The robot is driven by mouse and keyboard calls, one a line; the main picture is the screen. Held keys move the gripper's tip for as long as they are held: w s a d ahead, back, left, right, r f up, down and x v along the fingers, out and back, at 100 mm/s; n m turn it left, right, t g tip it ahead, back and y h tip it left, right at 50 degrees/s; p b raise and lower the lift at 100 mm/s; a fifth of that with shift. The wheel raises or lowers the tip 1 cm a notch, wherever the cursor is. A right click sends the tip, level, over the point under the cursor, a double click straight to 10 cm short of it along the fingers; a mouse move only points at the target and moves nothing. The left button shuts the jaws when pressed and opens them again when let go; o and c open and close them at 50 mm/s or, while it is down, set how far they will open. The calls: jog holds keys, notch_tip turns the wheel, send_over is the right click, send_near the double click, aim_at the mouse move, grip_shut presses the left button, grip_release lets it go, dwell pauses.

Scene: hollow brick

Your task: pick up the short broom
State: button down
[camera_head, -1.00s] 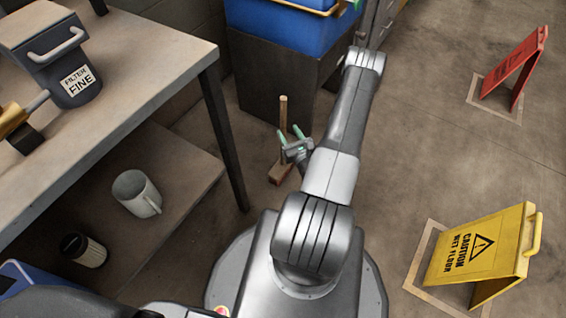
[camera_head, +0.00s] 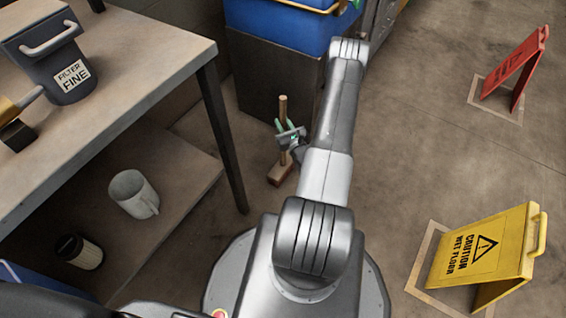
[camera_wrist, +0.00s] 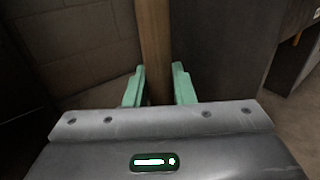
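The short broom stands upright on the floor by the dark cabinet. Its wooden handle (camera_head: 283,105) points up and its reddish-brown head (camera_head: 280,174) rests on the floor. My gripper (camera_head: 287,127) is at the handle, above the head, and partly hides the handle's middle. In the wrist view, the handle (camera_wrist: 155,45) runs down between the two green fingers of my gripper (camera_wrist: 159,82). The fingers look spread on either side of it, with a narrow gap; a firm grip does not show. The broom head is hidden in the wrist view.
A workbench (camera_head: 150,85) with a lower shelf (camera_head: 185,165) stands at left, its leg (camera_head: 222,135) near the broom. The dark cabinet (camera_head: 270,75) with a blue bin (camera_head: 285,25) is right behind. Yellow (camera_head: 485,250) and red (camera_head: 515,68) floor signs stand at right.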

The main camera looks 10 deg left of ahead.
aim_at(285, 106)
notch_tip(285, 106, up, 10)
jog(key=p, duration=0.3)
dwell(0.4)
dwell(0.4)
